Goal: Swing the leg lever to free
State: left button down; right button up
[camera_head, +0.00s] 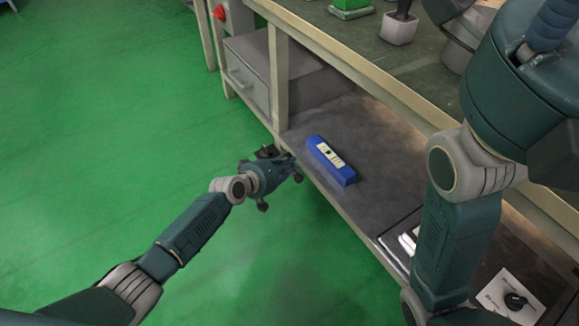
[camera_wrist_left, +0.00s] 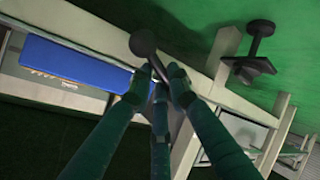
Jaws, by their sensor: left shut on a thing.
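The leg lever shows in the left wrist view as a dark rod with a round knob (camera_wrist_left: 143,43) at its end, beside the bench's pale frame. My left gripper (camera_wrist_left: 160,80) is shut on the lever, with the knob sticking out beyond the fingertips. In the head view my left gripper (camera_head: 287,173) is at the front edge of the bench's lower shelf, low beside the bench leg (camera_head: 279,85). The lever is mostly hidden there by the gripper. My right arm crosses the right side of the head view, but its gripper is not seen.
A blue box (camera_head: 332,161) lies on the lower shelf (camera_head: 375,140), close to my left gripper. A black footed part (camera_wrist_left: 256,55) shows in the left wrist view. A panel with a black knob (camera_head: 515,301) is at the lower right. Green floor (camera_head: 110,110) is clear on the left.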

pick_arm(q)
jog(key=c, duration=1.6)
grip_release()
jog(key=v, duration=1.2)
jog(key=shift+s+f, duration=0.1)
